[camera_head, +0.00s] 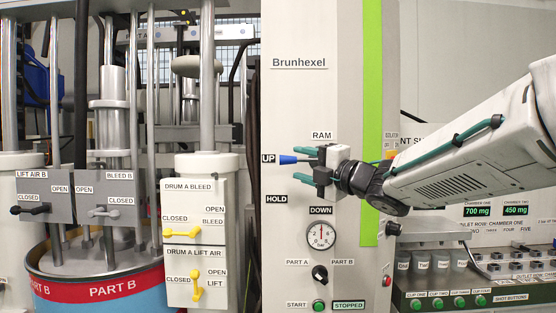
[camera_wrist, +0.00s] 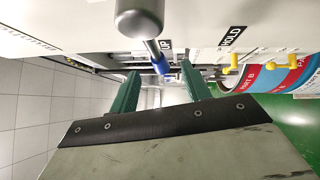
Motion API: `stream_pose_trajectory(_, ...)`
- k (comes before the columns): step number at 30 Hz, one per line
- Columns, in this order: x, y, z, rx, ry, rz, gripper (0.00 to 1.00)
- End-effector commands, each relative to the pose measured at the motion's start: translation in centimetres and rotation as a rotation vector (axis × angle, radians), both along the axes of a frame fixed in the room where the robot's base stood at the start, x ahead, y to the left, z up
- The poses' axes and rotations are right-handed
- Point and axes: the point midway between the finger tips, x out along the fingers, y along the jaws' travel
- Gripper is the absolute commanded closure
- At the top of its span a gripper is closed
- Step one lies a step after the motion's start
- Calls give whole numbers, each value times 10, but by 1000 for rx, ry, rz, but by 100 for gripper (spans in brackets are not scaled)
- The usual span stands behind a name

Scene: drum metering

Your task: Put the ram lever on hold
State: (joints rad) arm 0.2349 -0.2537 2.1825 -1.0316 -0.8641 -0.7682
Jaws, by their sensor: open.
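The ram lever (camera_head: 288,160) has a blue tip and points left at the UP label (camera_head: 268,159) on the grey Brunhexel panel. The HOLD label (camera_head: 277,199) is below UP. My gripper (camera_head: 298,163) is open, with one teal finger above the lever and one below it in the head view. In the wrist view, the blue-tipped lever (camera_wrist: 160,63) shows near my gripper's fingertips (camera_wrist: 160,70), in the gap between them. The fingers look apart from it. My gripper hides the lever's base in the head view; its grey hub (camera_wrist: 138,16) shows in the wrist view.
A DOWN label (camera_head: 320,210) and a round gauge (camera_head: 321,236) sit below my gripper, with a black selector knob (camera_head: 320,273) under them. Yellow drum levers (camera_head: 197,286) are to the left. Green shot buttons (camera_head: 460,301) are at the lower right.

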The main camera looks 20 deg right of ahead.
Motion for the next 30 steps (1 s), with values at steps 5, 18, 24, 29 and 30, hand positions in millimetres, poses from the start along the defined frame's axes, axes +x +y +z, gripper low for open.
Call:
stream_pose_trajectory(5, 26, 13, 4, 3, 1, -1, 52)
stream_pose_trajectory(18, 58, 29, 9, 3, 2, -4, 52)
stream_pose_trajectory(24, 58, 30, 9, 3, 2, -4, 63)
stream_pose_trajectory(29, 58, 30, 9, 4, 3, -3, 100)
stream_pose_trajectory(30, 58, 30, 9, 4, 3, -3, 100)
